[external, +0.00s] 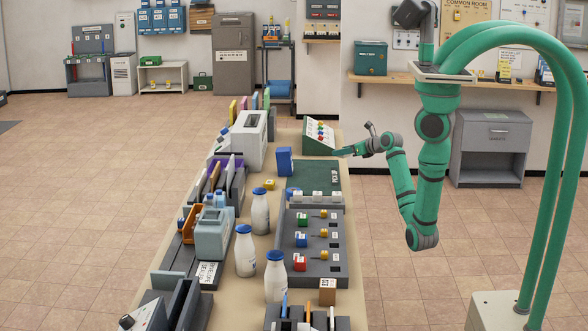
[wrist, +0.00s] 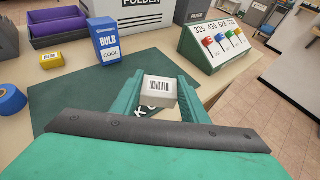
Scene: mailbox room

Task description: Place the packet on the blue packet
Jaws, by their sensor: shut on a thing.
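My gripper (wrist: 159,80) is shut on a small pale grey packet (wrist: 160,91) with a barcode label, held between its two green fingers above the dark green mat. In the external view my gripper (external: 342,153) is over the far right part of the table; the held packet cannot be made out there. The blue packet (wrist: 106,42), a box marked BULB COOL, stands upright on the table beyond the mat, ahead and to the left of my gripper. It also shows in the external view (external: 284,161). The held packet and the blue packet are apart.
A yellow packet (wrist: 52,61) and a blue roll (wrist: 11,99) lie to the left. A sloped panel with coloured switches (wrist: 218,43) stands at the right. A grey folder box (wrist: 140,14) is behind the blue packet. The green mat (wrist: 76,98) is mostly clear. White bottles (external: 245,250) stand nearer the camera.

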